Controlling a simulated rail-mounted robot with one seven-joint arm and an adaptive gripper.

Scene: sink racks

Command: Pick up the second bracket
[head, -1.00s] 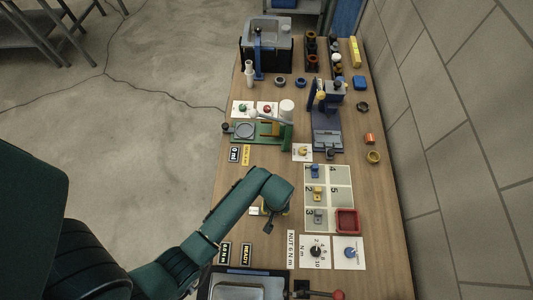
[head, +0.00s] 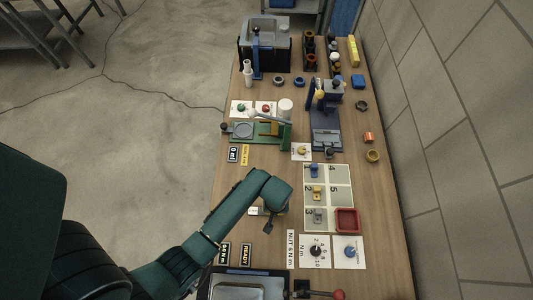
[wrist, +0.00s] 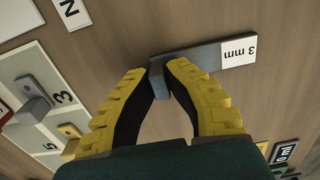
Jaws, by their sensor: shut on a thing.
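My gripper (wrist: 160,78) has yellow fingers shut on the upright grey-blue handle of a flat piece (wrist: 195,57) with a white "3 mm" label. Whether that piece is clear of the table cannot be told. In the head view my gripper (head: 267,213) is left of the numbered mat (head: 340,178), mostly hidden by my arm. On the mat stand a blue bracket (head: 315,171) at 1, a yellow bracket (head: 317,193) at 2 and a grey bracket (head: 318,216) at 3. The wrist view also shows the grey bracket (wrist: 36,88) and part of the yellow bracket (wrist: 69,131).
Dial cards (head: 316,252) lie below the mat. A green fixture (head: 270,138) and a blue press (head: 327,139) stand farther back. The right part of the mat is bare.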

